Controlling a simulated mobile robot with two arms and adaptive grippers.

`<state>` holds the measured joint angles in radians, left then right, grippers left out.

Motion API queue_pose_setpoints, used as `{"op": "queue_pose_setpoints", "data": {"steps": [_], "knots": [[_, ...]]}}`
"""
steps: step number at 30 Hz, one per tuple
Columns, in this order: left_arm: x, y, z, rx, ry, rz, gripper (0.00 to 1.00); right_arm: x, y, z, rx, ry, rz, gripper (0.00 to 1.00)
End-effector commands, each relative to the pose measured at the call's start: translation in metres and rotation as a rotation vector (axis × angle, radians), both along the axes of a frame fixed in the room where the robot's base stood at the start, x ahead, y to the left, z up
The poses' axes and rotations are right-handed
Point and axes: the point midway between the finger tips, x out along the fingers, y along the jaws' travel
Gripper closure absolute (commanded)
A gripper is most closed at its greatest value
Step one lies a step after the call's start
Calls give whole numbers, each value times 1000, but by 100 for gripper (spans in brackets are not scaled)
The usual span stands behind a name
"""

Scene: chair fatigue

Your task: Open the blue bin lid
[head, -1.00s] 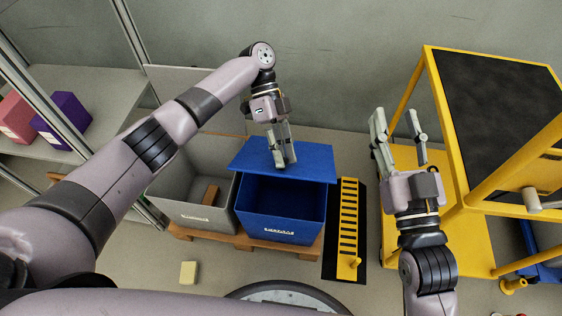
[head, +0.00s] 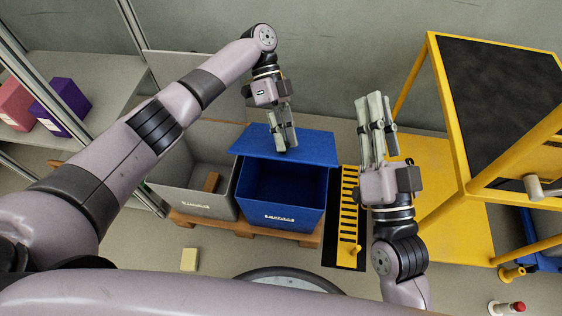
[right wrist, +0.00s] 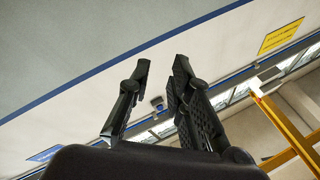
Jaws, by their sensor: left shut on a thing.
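The blue bin (head: 280,207) stands open at the front, and I can see into its empty-looking inside. Its flat blue lid (head: 312,146) lies across the back part of the bin's top. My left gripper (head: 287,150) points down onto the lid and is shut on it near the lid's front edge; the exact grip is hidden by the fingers. My right gripper (head: 370,97) is raised, empty, to the right of the bin. In the right wrist view its fingertips (right wrist: 162,65) are apart.
A grey bin (head: 190,205) with a brown block inside stands left of the blue bin on a wooden pallet (head: 185,222). A yellow cart (head: 435,190) is at the right. A yellow block (head: 189,260) lies on the floor.

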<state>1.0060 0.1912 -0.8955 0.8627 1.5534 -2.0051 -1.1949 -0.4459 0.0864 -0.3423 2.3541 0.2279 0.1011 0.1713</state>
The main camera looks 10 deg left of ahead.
Motion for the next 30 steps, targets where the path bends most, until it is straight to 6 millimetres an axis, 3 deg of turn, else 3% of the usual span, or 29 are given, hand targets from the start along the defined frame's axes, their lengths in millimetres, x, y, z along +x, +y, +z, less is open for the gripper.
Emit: {"op": "queue_pose_setpoints", "data": {"steps": [3,8,14,18,24,30], "knots": [[0,0,0,0,-1,-1,100,-8,24,-12,388,77,156,91],[0,0,0,0,-1,-1,100,-16,45,-37,935,201,309,100],[0,0,0,0,-1,-1,100,-30,74,-95,1604,382,370,100],[0,0,0,0,-1,-1,100,-50,101,-149,2028,503,304,100],[0,0,0,0,-1,-1,100,-88,137,-212,2441,608,117,100],[0,0,0,1,0,-1,100,-110,154,-239,2600,640,-4,100]]}}
